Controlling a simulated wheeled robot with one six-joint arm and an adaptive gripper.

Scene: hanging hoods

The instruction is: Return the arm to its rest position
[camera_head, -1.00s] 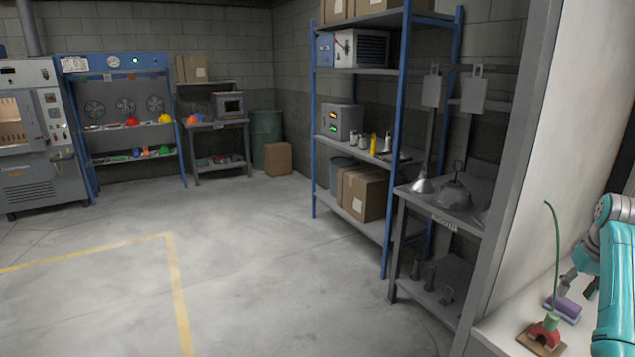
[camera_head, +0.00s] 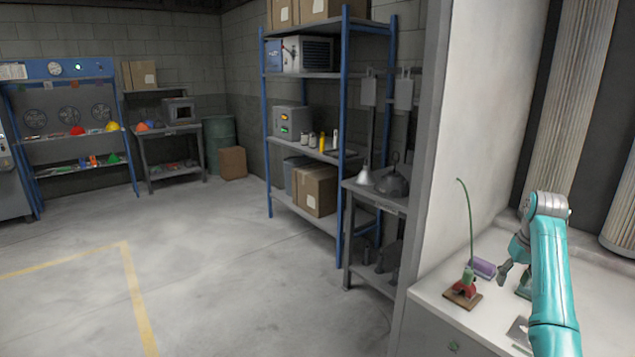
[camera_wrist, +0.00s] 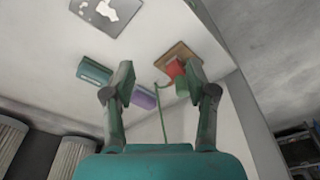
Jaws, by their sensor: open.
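My teal arm reaches over a white counter (camera_head: 440,283) at the right of the head view. My gripper (camera_head: 507,272) is open and looks empty, and it also shows in the wrist view (camera_wrist: 160,78) with its two fingers apart. In front of it stands a red and green piece on a wooden base (camera_head: 463,292) with a thin curved green stem. It also shows by the right finger in the wrist view (camera_wrist: 176,68). A purple cylinder (camera_head: 483,268) lies on the counter behind that piece. I cannot tell the exact gap between them and my fingers.
A green cylinder (camera_wrist: 94,70) and a grey metal plate (camera_wrist: 106,12) lie on the counter. A pale wall (camera_head: 480,120) bounds the counter's left side. Blue shelving (camera_head: 344,110) and a grey table (camera_head: 375,200) stand beyond it. The floor (camera_head: 220,270) is open at left.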

